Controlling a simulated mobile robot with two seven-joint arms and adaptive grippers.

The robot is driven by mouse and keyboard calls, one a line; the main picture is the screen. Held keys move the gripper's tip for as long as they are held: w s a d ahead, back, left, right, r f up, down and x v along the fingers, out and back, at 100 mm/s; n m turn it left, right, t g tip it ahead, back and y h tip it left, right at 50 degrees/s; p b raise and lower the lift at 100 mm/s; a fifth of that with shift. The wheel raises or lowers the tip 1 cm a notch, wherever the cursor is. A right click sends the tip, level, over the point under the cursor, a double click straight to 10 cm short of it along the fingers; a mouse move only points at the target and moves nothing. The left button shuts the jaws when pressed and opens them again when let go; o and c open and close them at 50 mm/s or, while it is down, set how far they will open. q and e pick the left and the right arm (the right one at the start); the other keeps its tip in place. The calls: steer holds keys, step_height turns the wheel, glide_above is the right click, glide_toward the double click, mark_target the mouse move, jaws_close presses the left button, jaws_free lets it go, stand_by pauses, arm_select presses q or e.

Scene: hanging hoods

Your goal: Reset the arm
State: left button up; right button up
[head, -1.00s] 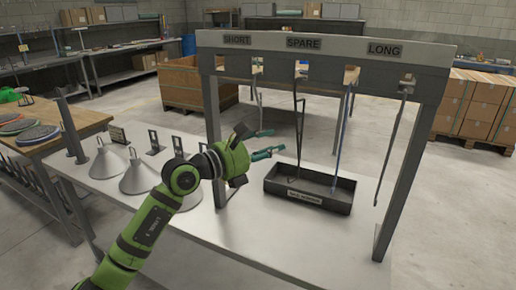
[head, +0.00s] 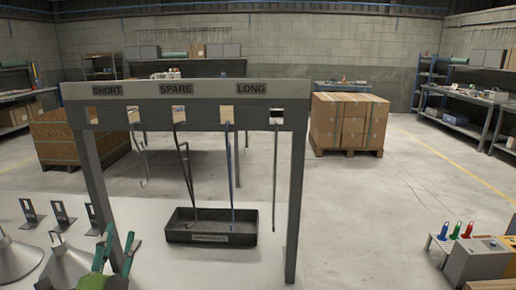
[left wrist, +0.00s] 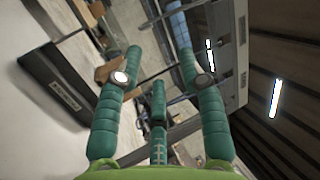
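My left gripper (head: 118,240) shows at the bottom left of the head view, with green fingers pointing up beside the left post of the hanging rack. In the left wrist view my left gripper (left wrist: 160,52) has its green fingers spread apart with nothing between them. It is open and empty. Most of the left arm is out of the head view. My right gripper is in neither view.
The grey rack (head: 190,92), labelled SHORT, SPARE and LONG, has several thin rods hanging from it. A black tray (head: 212,240) sits on the table beneath. Metal hoods (head: 66,264) stand at the left. Stacked boxes (head: 348,122) stand behind, with open floor at right.

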arm_select(q)
steer(key=s+a+f+n+g+y, duration=0.1)
steer(key=s+f+n+g, duration=0.35)
steer(key=f, duration=0.55)
steer(key=s+f+n+g+y, duration=0.1)
steer(key=s+f+n+g, duration=0.2)
steer(key=f+n+g, duration=0.45)
steer(key=s+d+f+g+h, duration=0.3)
steer(key=s+d+f+g, duration=0.15)
steer(key=s+f, duration=0.4)
steer(key=s+d+f+g+h, duration=0.25)
steer(key=s+d+f, duration=0.4)
steer(key=s, duration=0.35)
step_height(320, 180, down, 24)
steer(key=s+a+g, duration=0.1)
steer(key=s, duration=0.2)
steer(key=s+a+f+g, duration=0.1)
steer(key=s+a+f, duration=0.1)
steer(key=s+f, duration=1)
steer(key=shift+s+a+f+y, duration=0.35)
steer(key=shift+s+a, duration=0.05)
steer(key=shift+s, duration=0.8)
